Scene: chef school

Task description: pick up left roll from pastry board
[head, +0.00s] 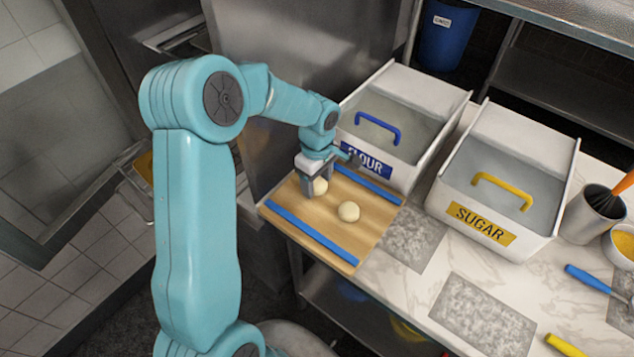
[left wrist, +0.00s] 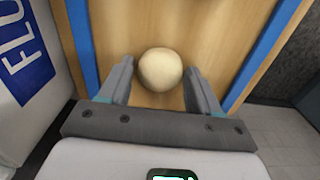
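The left roll (head: 320,186) is a small pale dough ball on the wooden pastry board (head: 377,232), which has blue strips along two edges. A second pale roll (head: 348,211) lies to its right on the board. My left gripper (head: 315,188) is over the left roll with its fingers pointing down. In the left wrist view, one roll (left wrist: 160,69) sits between the tips of the open gripper (left wrist: 160,82), with a gap on each side. The gripper partly hides the left roll in the head view. My right gripper is in neither view.
A white flour bin (head: 425,108) stands just behind the board, close to my left gripper. A sugar bin (head: 545,160) stands to its right. Grey mats, a blue-handled tool (head: 588,277) and a utensil pot (head: 592,215) occupy the marble counter at right.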

